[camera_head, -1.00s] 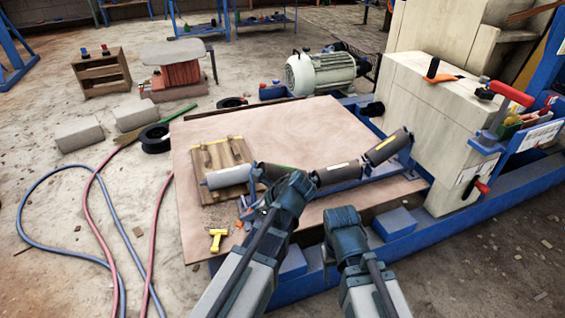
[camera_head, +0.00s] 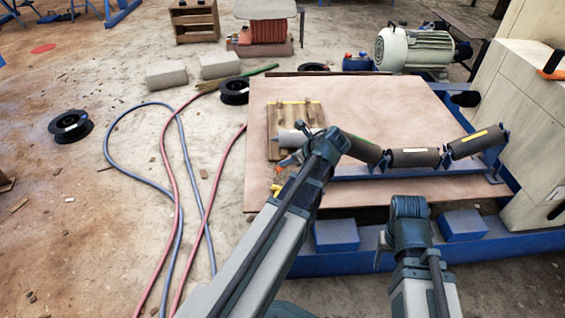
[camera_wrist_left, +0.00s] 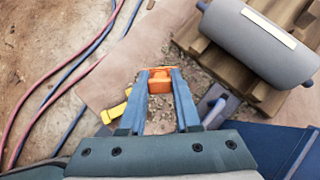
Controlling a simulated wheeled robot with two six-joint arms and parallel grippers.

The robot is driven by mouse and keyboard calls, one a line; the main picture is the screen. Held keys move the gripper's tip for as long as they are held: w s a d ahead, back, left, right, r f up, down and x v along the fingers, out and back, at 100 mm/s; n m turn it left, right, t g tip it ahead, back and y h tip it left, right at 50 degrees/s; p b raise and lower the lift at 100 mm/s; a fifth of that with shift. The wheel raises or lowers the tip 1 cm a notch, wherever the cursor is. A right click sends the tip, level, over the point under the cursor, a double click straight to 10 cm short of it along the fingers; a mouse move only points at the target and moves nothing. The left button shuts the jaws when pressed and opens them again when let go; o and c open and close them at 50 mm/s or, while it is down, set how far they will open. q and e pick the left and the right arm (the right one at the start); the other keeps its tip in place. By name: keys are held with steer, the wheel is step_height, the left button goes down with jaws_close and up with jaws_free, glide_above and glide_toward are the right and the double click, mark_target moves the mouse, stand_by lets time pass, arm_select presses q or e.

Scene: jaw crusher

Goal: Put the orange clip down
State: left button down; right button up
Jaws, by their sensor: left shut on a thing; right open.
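The orange clip (camera_wrist_left: 160,80) is between the fingertips of my left gripper (camera_wrist_left: 160,76) in the left wrist view. My left gripper (camera_head: 287,160) is shut on it, above the near left part of the brown board (camera_head: 390,95). The arm partly hides the clip in the head view. Crumbs lie on the board around the clip in the wrist view; I cannot tell whether it touches the board. My right gripper (camera_head: 381,252) is low by the blue frame, open, mostly hidden behind its own arm.
A grey roller (camera_wrist_left: 262,40) lies on a wooden pallet (camera_wrist_left: 215,55) close to my left gripper. A yellow tool (camera_wrist_left: 116,111) lies to its left. Dark rollers (camera_head: 415,157) on a blue bracket are to the right. Hoses (camera_head: 167,170) cross the floor at left.

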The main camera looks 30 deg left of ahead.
arm_select(q)
steer(key=shift+w+a+f, duration=0.1)
steer(key=shift+w+a, duration=0.15)
steer(key=shift+a, duration=0.35)
steer(key=shift+w+a, duration=0.25)
steer(key=shift+a, duration=0.35)
steer(key=shift+w+a+f, duration=0.1)
steer(key=shift+w+a, duration=0.15)
steer(key=shift+a, duration=0.35)
step_height(320, 180, down, 4)
steer(key=b, duration=0.3)
steer(key=shift+r+b, duration=0.25)
steer(key=shift+b, duration=0.1)
steer(key=shift+f, duration=0.2)
steer(key=c, duration=0.6)
jaws_free()
steer(key=shift+r, duration=0.1)
steer(key=shift+r, duration=0.1)
